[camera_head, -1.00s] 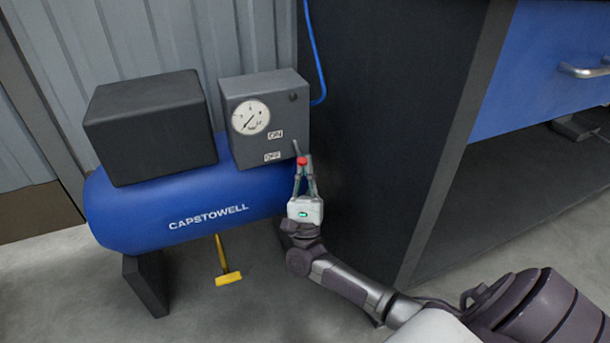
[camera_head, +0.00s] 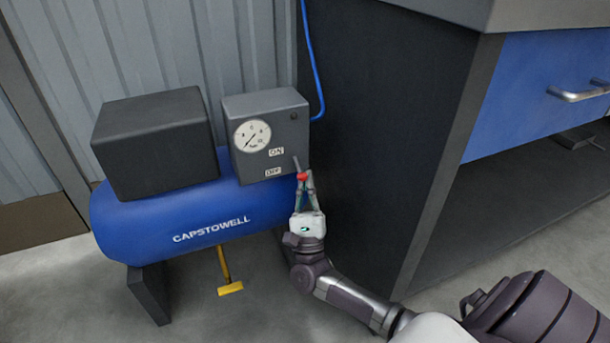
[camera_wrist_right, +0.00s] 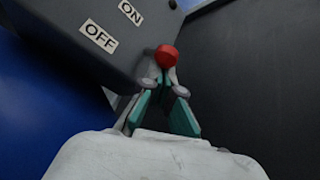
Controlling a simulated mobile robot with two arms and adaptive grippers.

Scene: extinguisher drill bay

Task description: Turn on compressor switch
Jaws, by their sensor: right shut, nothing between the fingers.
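The compressor's grey control box (camera_head: 267,134) carries a round gauge, an ON label (camera_head: 276,152) and an OFF label (camera_head: 273,172) below it. The switch is a short grey lever with a red knob (camera_head: 302,176) on the box's right side, pointing down, at about the OFF label's height. My right gripper (camera_head: 307,184) is shut and empty, its fingertips just below the knob. In the right wrist view the red knob (camera_wrist_right: 167,56) shows just beyond the fingertips (camera_wrist_right: 163,82); I cannot tell whether they touch. My left gripper is not in view.
The box and a black housing (camera_head: 156,143) sit on the blue tank (camera_head: 170,222). A yellow-handled drain (camera_head: 229,289) hangs beneath it. A dark workbench side (camera_head: 380,140) stands close on the right, with a blue hose (camera_head: 313,60) beside it.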

